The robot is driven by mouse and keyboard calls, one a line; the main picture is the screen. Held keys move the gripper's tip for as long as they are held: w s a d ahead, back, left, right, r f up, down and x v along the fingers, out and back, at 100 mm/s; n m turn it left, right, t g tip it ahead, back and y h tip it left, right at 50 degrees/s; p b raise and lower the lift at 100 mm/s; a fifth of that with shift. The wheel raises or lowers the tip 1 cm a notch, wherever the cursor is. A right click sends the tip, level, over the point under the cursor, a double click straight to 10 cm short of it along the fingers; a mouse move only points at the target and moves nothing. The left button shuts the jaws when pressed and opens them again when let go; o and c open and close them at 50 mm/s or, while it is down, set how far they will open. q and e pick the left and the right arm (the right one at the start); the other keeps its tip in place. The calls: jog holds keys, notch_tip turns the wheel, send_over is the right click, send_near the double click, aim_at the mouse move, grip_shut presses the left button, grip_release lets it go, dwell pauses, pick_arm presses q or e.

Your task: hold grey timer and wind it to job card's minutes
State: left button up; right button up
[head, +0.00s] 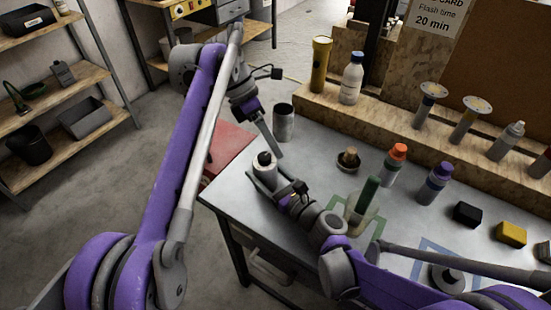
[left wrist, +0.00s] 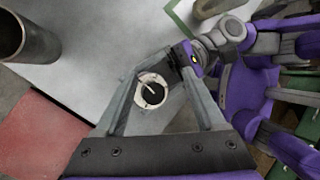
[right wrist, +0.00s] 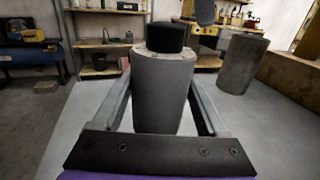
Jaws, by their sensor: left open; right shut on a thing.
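The grey timer (right wrist: 163,90) is an upright cylinder with a pale dial and black knob on top; in the head view it (head: 266,170) is near the table's front left corner. My right gripper (head: 268,178) is shut around its body. My left gripper (head: 273,146) is open above it, pointing down. In the left wrist view the black knob (left wrist: 153,94), with a white pointer line, shows between the spread left fingers; contact cannot be told. Dial marks are too small to read. The job card (head: 434,17) reads "Flash time 20 min".
A grey metal cup (head: 284,123) stands behind the timer. A dark round dish (head: 348,160), orange-capped bottle (head: 396,160), purple-capped bottle (head: 434,184), black block (head: 467,214) and yellow block (head: 510,234) stand to the right. A wooden ledge (head: 400,122) runs along the back.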

aim_at(271, 158)
pick_arm(q)
jog(key=f+h, duration=0.1)
jog(key=h, duration=0.1)
jog(key=w+a+h, duration=0.1)
jog(key=h, duration=0.1)
jog(key=a+f+m+g+h, duration=0.1)
jog(key=h, duration=0.1)
jog(key=shift+w+a+f, duration=0.1)
jog(key=shift+w+f, duration=0.1)
jog(key=shift+f, duration=0.1)
jog(key=a+f+m+t+h, duration=0.1)
jog(key=a+f+m+h, duration=0.1)
jog(key=a+m+h, duration=0.4)
jog(key=s+d, duration=0.1)
jog(key=d, duration=0.2)
jog(key=d+n, duration=0.1)
jog(key=d, duration=0.2)
jog(key=s+d+n, duration=0.1)
jog(key=d, duration=0.2)
jog(key=shift+s+d+h, duration=0.2)
jog(key=shift+s+h, duration=0.1)
jog(key=shift+c, duration=0.2)
grip_shut()
